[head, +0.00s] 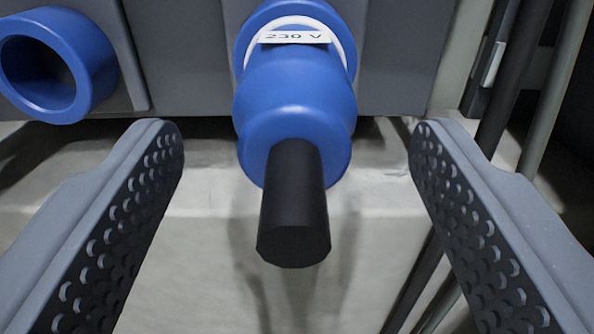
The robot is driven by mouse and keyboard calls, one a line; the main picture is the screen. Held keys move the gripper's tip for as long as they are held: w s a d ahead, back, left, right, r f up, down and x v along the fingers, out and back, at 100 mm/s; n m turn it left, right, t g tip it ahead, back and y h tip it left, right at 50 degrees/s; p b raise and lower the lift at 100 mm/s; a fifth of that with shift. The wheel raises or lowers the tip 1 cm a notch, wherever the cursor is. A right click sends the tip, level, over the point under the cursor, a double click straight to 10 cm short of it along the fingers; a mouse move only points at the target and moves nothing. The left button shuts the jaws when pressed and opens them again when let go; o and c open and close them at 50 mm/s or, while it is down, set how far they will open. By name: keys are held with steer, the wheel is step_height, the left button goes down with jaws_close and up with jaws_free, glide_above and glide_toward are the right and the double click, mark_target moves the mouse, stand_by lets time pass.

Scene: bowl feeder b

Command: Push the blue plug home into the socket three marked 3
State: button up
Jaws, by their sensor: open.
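The blue plug (290,115) is in the upper middle of the head view, with a black cable end (294,220) pointing toward me. It sits at a socket with a white ring and a "230 V" label (295,37); how deep it sits I cannot tell. No number 3 shows. My gripper (296,145) is open, one perforated finger on each side of the plug, with clear gaps and no contact.
An empty blue socket (97,62) with a round opening is at the upper left on the grey panel (180,60). Dark and pale upright pipes (505,75) stand at the right. A pale surface lies below the panel.

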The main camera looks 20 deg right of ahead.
steer(key=v, duration=0.8)
steer(key=s+a+r+n+y, duration=0.2)
steer(key=s+a+r+y, duration=0.15)
steer(key=a+r, duration=0.85)
steer(key=s+a+r+g, duration=0.1)
steer(key=s+a+r, duration=0.1)
steer(key=s+r, duration=0.3)
steer(key=s+a+r+n+g+y, duration=0.1)
steer(key=s+a+r, duration=0.2)
steer(key=s+r, duration=0.2)
steer(key=shift+a+r, duration=0.3)
steer(key=shift+r, duration=0.65)
steer(key=shift+y, duration=0.25)
